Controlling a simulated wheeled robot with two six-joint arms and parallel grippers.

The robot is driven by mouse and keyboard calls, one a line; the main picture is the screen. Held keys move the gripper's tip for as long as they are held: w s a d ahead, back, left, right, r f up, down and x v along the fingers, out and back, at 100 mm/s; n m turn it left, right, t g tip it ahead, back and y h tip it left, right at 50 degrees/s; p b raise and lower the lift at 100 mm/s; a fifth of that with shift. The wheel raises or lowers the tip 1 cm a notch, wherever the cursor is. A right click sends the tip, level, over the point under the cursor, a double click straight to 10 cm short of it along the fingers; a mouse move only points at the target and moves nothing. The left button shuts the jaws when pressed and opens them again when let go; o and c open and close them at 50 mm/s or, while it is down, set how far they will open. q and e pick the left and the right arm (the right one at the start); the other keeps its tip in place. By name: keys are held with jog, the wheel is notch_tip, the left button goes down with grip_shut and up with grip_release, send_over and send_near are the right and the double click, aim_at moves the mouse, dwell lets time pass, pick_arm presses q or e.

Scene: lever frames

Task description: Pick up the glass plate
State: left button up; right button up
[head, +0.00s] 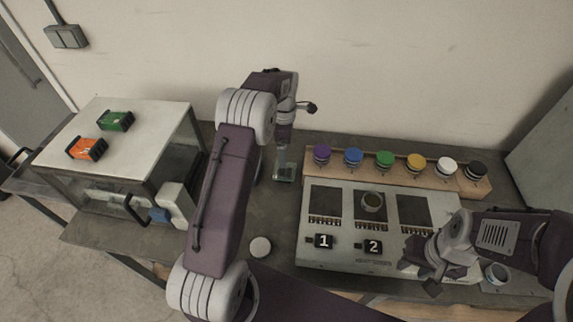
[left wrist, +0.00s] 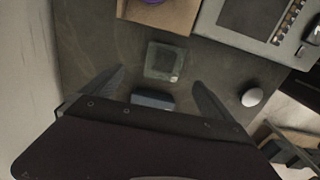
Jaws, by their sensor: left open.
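The glass plate (left wrist: 165,62) is a small, clear, greenish square lying flat on the dark tabletop in the left wrist view. In the head view the glass plate (head: 286,173) shows at the lower end of my left gripper (head: 284,160), which points down at it. In the left wrist view the two fingers of my left gripper (left wrist: 157,77) are spread wide. The plate lies ahead of the gap between them, and nothing is held. My right gripper (head: 420,277) hangs over the front right of the grey panel, with its fingers apart and empty.
The grey panel (head: 312,255) with dark windows and number tags is right of the plate. A wooden rack (head: 398,181) with several coloured knobs stands behind it. A white round thing (head: 260,247) lies in front. A glass-sided box (head: 150,125) stands left.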

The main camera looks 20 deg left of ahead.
pick_arm(q)
jog(key=s, duration=0.1)
send_over(285, 171)
jog(key=f, duration=0.3)
jog(key=shift+w+a+f, duration=0.35)
jog(key=shift+f, duration=0.05)
jog(key=shift+s+d+f, duration=0.1)
jog(key=shift+s+f, duration=0.1)
jog(key=f, duration=0.2)
jog(key=f+p, duration=0.1)
jog(key=f, duration=0.1)
jog(key=shift+s+d, duration=0.1)
jog(key=shift+d, duration=0.1)
jog(key=shift+f, duration=0.5)
jog(key=shift+r, duration=0.1)
jog(key=c, duration=1.6)
pick_arm(e)
jog(key=shift+s+d+r, duration=0.1)
jog(key=shift+s+r, duration=0.15)
jog(key=shift+r, duration=0.45)
pick_arm(q)
jog(key=shift+r, duration=0.15)
